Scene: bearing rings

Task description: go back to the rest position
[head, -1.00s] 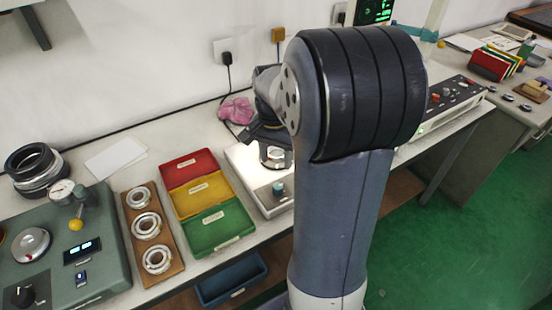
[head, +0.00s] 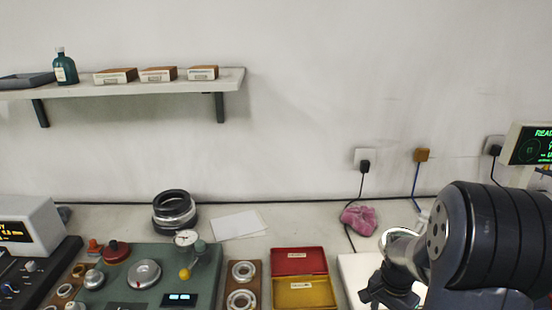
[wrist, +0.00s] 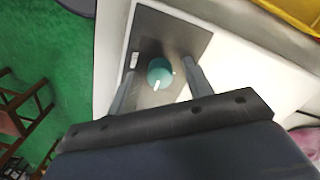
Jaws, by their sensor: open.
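My gripper (head: 372,292) is at the lower right of the head view, in front of my dark arm joint, over the bench's right part. In the wrist view my gripper (wrist: 159,68) shows two grey fingers spread apart with nothing held between them. Beyond the fingers is a teal knob (wrist: 160,72) on the dark panel of a white device (wrist: 113,50). I cannot tell how far the fingertips are above the panel.
A red tray (head: 299,262) and a yellow tray (head: 306,292) stand left of my gripper. Bearing rings (head: 243,271) lie on a wooden board beside them. A pink cloth (head: 358,219) lies behind. A shelf (head: 160,88) hangs on the wall at upper left.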

